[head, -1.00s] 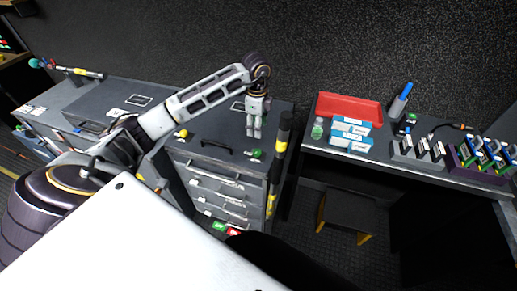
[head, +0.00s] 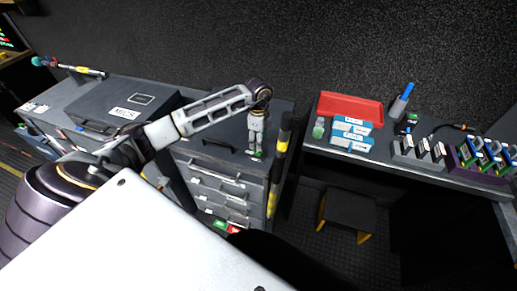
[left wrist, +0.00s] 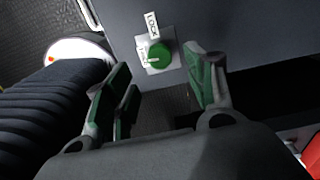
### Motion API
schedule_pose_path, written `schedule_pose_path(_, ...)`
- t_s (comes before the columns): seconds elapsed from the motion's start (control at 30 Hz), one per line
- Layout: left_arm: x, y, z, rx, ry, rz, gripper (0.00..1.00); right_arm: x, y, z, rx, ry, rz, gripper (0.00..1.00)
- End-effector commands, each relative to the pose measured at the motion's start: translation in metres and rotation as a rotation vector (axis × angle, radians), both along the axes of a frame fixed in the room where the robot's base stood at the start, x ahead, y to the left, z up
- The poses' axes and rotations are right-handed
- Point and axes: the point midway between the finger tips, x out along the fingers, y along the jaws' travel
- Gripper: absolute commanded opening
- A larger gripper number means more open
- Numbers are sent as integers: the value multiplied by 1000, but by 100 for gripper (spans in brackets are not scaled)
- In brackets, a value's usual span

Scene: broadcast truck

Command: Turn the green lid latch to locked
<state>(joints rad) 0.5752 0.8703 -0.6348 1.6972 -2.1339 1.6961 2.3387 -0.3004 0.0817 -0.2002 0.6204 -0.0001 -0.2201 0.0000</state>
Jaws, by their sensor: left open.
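The green latch (left wrist: 160,52) is a round knob on a pale square plate on the grey cabinet top. A white label reading LOCK (left wrist: 152,24) lies just above it in the left wrist view, and a white mark on the knob points left, away from the label. In the head view only a bit of green (head: 257,154) shows beside my fingertips. My left gripper (head: 256,150) points down close over the latch. In the left wrist view my left gripper (left wrist: 160,85) is open and empty, with the latch beyond and between its fingers. My right gripper is out of view.
The grey cabinet lid has a black handle (head: 216,143). A yellow-and-black post (head: 283,135) stands close to the right of my gripper. A grey case (head: 110,105) lies to the left. The desk at right holds a red tray (head: 350,108) and blue-white boxes (head: 351,134).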

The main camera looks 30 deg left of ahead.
Motion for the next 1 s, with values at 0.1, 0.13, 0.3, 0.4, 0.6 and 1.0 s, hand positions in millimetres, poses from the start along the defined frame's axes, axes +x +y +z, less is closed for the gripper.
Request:
schedule_pose_path(0.1, -1, -1, -16, -1, 4, 0, 55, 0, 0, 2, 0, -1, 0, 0)
schedule_pose_path(0.13, -1, 0, -20, -1, 4, 0, 55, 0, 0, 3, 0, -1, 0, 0)
schedule_pose_path(0.3, -1, 0, -41, -1, 3, 0, 55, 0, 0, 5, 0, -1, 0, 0)
schedule_pose_path(0.4, 0, -1, -51, -1, 2, 0, 55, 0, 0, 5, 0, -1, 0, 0)
schedule_pose_path(0.6, 0, 0, -61, 0, 1, 0, 55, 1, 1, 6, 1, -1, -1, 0)
schedule_pose_path(1.0, 0, 0, -62, 0, 0, -1, 45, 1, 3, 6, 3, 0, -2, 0)
